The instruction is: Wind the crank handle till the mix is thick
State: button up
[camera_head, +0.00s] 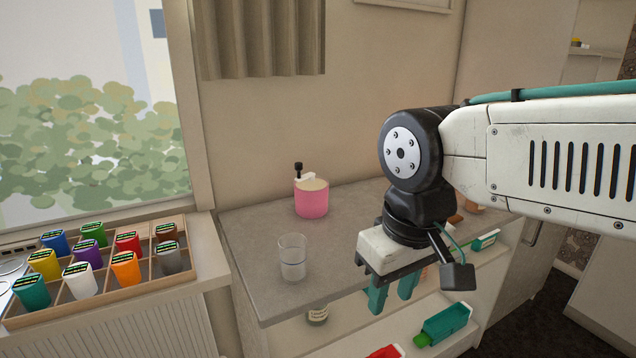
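A pink pot (312,202) with a pale mix at its top stands on the grey counter near the wall. A white crank arm with a black upright handle (298,169) sits over the pot's left rim. My gripper (391,298) hangs at the counter's front edge, right of and nearer than the pot. Its two teal fingers point down and stand apart, with nothing seen between them. The gripper is well clear of the crank handle. How thick the mix is cannot be told from here.
A clear cup (292,257) stands on the counter (255,235) in front of the pot. A wooden divided tray (105,300) with several coloured containers lies at left. The counter left of the pot is clear.

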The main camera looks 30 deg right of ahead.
aim_at(298, 166)
jog(key=u, duration=0.1)
jog(key=k, duration=0.3)
jog(key=z, duration=0.8)
jog(key=i, duration=1.25)
jog(key=u, duration=0.7)
